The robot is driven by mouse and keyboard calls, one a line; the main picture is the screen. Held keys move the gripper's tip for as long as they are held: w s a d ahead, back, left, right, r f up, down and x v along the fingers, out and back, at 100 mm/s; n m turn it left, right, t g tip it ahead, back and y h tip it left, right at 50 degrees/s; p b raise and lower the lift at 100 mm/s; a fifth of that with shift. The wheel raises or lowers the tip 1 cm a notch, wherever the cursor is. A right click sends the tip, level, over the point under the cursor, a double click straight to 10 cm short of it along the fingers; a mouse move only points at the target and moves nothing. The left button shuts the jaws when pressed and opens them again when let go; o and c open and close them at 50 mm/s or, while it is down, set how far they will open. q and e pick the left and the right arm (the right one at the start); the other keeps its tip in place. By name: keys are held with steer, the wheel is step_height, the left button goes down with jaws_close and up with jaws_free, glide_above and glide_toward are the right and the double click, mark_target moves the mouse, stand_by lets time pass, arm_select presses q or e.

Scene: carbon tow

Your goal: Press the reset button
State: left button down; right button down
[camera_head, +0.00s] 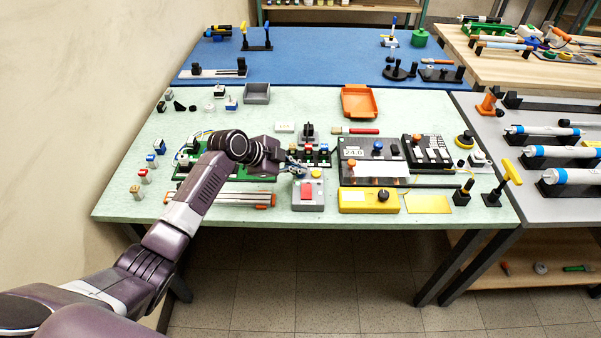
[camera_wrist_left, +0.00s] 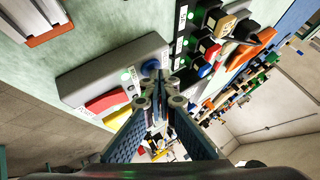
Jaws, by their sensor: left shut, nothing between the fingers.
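A grey control box (camera_head: 308,206) lies at the front middle of the green table. In the left wrist view the box (camera_wrist_left: 95,68) shows a red button (camera_wrist_left: 105,101), a yellow button (camera_wrist_left: 118,117), small green lamps and a blue button (camera_wrist_left: 151,66). I cannot read which is labelled reset. My left gripper (camera_head: 297,168) is shut and empty over the back end of the box. In the wrist view its fingertips (camera_wrist_left: 156,80) are right by the blue button; contact cannot be told.
A green circuit board (camera_head: 240,171) lies under my left arm. Behind the box are switches with coloured caps (camera_head: 315,149). Narrow free table shows along the front edge.

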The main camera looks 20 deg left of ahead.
arm_select(q)
steer(key=shift+r+p, duration=0.6)
steer(key=shift+r, duration=0.2)
step_height(320, 180, up, 5)
steer(key=p, duration=0.4)
steer(key=shift+a+f, duration=0.1)
stand_by(0.7)
